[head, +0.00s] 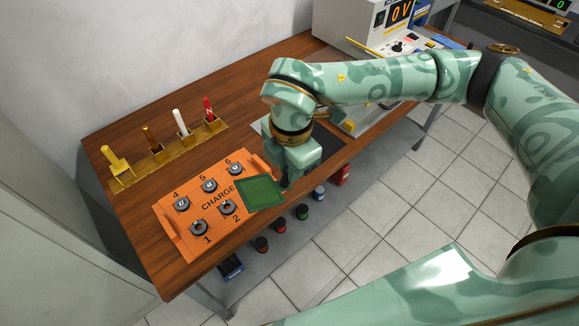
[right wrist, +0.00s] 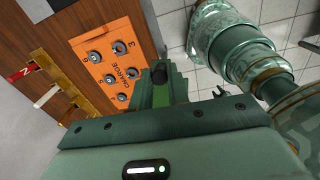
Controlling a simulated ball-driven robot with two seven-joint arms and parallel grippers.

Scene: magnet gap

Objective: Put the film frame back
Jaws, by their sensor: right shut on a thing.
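The film frame (head: 259,193) is a flat green square with a lighter rim. In the head view it hangs at the front right of the orange CHARGE board (head: 170,228), hiding the spot by number 3. My right gripper (head: 287,182) is shut at the frame's right edge and holds it. In the right wrist view the fingers (right wrist: 160,88) show end-on around a dark knob; the frame is hard to tell there from the green fingers. My left gripper is not in view.
The orange board carries several round grey holders. A brass rack (head: 165,157) with yellow, brown, white and red sticks stands at the back left. A grey instrument (head: 360,32) reading 0 V stands at the back right. Several small coloured pots sit below the table's front edge.

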